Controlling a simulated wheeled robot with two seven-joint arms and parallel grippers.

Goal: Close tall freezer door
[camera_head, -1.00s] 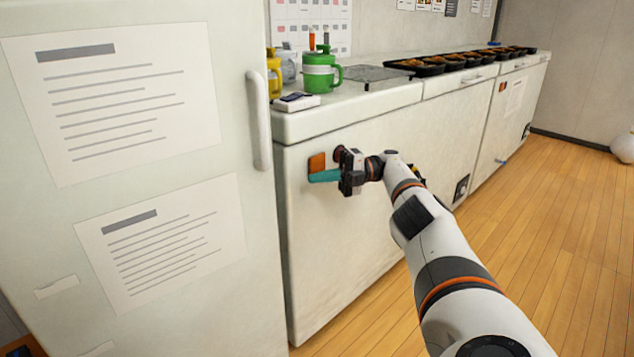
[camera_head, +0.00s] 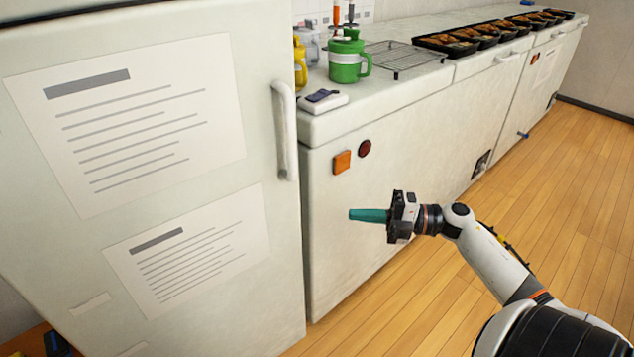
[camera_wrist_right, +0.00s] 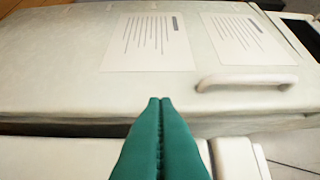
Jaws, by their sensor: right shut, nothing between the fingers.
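The tall freezer door (camera_head: 255,225) is white, carries two printed sheets and fills the left of the head view. Its vertical white handle (camera_head: 284,130) is near its right edge. The door (camera_wrist_right: 60,85) also spans the upper wrist view, with the handle (camera_wrist_right: 246,80) right of centre. I cannot tell whether it is fully closed. My right gripper (camera_head: 352,215) has teal fingers pressed together, empty, pointing left in front of the low white cabinet. It is apart from the door and handle. The fingertips (camera_wrist_right: 160,100) show shut in the wrist view. My left gripper is not in view.
The long low white cabinet (camera_head: 335,245) stands right of the freezer, with an orange square (camera_head: 342,161) and a dark red round part (camera_head: 364,148). On top are a green jug (camera_head: 346,62), a wire rack (camera_head: 405,55) and several black food trays (camera_head: 445,47). Wooden floor (camera_head: 430,310) is free.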

